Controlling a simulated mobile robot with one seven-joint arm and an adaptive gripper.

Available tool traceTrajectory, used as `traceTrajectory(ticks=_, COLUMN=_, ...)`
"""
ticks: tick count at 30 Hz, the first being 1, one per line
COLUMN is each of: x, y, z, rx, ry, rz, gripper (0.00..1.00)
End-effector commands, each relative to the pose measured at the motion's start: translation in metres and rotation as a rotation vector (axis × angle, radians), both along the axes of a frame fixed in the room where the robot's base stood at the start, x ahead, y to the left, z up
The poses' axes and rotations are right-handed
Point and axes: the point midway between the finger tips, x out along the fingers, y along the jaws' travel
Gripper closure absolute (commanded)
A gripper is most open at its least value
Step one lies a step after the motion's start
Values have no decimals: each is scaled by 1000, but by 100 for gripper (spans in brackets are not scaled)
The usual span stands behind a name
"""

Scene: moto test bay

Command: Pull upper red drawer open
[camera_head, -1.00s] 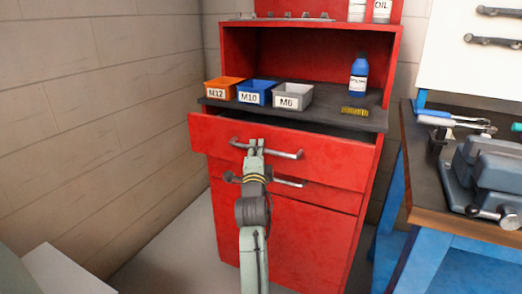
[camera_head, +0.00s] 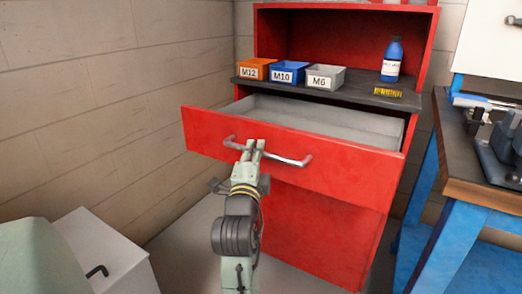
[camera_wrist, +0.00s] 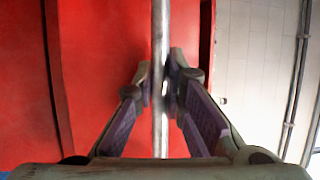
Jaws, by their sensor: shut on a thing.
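The upper red drawer (camera_head: 330,168) is pulled well out of the red cabinet (camera_head: 325,236), and its grey inside (camera_head: 320,122) shows, with nothing seen in it. Its metal bar handle (camera_head: 285,159) runs across the front. My gripper (camera_head: 254,150) is shut on the handle left of its middle. In the wrist view the handle (camera_wrist: 160,40) runs upright between my two fingertips (camera_wrist: 160,85), with the red drawer front behind it. The lower drawer is mostly hidden below the open one.
Orange M12 (camera_head: 254,72), blue M10 (camera_head: 286,75) and grey M6 (camera_head: 325,79) bins stand on the dark cabinet top (camera_head: 360,90) beside a blue bottle (camera_head: 391,62). A blue workbench (camera_head: 460,215) is close at right. A white box (camera_head: 100,255) stands at lower left.

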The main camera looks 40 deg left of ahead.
Motion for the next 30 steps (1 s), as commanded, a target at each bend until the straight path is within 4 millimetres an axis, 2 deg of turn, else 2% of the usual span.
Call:
traceTrajectory(ticks=12, x=-2, y=-1, z=-1, rx=-3, ry=0, rz=-3, gripper=100)
traceTrajectory(ticks=13, x=-2, y=-1, z=-1, rx=-3, ry=0, rz=-3, gripper=87)
traceTrajectory(ticks=21, x=-2, y=0, z=0, rx=-2, ry=0, rz=-1, gripper=69)
traceTrajectory(ticks=30, x=-3, y=-1, z=0, rx=-1, ry=-1, rz=0, gripper=68)
